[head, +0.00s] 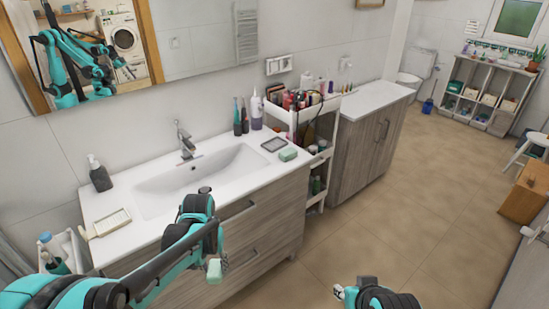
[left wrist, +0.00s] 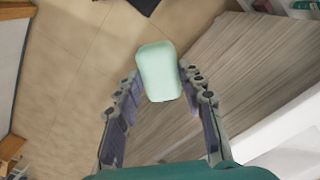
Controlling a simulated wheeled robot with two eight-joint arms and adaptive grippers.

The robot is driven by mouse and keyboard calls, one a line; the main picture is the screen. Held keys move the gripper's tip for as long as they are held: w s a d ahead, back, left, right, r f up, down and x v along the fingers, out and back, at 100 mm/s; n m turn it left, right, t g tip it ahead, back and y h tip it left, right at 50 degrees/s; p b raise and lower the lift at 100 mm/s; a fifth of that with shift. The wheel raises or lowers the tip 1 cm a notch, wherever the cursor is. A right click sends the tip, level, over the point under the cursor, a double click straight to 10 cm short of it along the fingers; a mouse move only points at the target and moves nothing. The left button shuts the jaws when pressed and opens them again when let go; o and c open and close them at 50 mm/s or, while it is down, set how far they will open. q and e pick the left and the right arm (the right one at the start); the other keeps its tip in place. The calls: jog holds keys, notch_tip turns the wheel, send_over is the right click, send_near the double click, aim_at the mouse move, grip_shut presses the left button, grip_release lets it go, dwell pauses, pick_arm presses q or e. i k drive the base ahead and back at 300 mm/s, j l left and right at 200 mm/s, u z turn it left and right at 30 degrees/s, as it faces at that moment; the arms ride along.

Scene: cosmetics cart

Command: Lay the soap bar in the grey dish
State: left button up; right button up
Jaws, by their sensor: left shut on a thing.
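A pale green soap bar (head: 214,271) is held in my left gripper (head: 215,257), in front of the vanity's drawers and below counter height. In the left wrist view the soap bar (left wrist: 158,70) sits between the fingertips of the left gripper (left wrist: 162,82), which is shut on it. The grey dish (head: 274,145) lies on the counter right of the basin and looks empty. My right gripper (head: 345,292) is low at the bottom of the head view, over the floor; its finger opening is not clear.
A green block (head: 288,155) lies beside the grey dish. A cream tray (head: 110,222) and a dark soap dispenser (head: 100,176) stand left of the basin (head: 200,180). Dark bottles and a white one stand behind the dish. A crowded cosmetics cart (head: 317,143) adjoins the counter's right end.

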aim_at(274, 145)
jog(key=i+l+u, duration=0.1)
jog(key=i+l, duration=0.15)
jog(key=i+l+u, duration=0.1)
jog(key=i+l, duration=0.15)
jog(key=l, duration=0.15)
jog(key=i+l+u, duration=0.15)
jog(key=l, duration=0.2)
jog(key=i+l+u, duration=0.1)
jog(key=i+l, duration=0.15)
jog(key=l, duration=0.15)
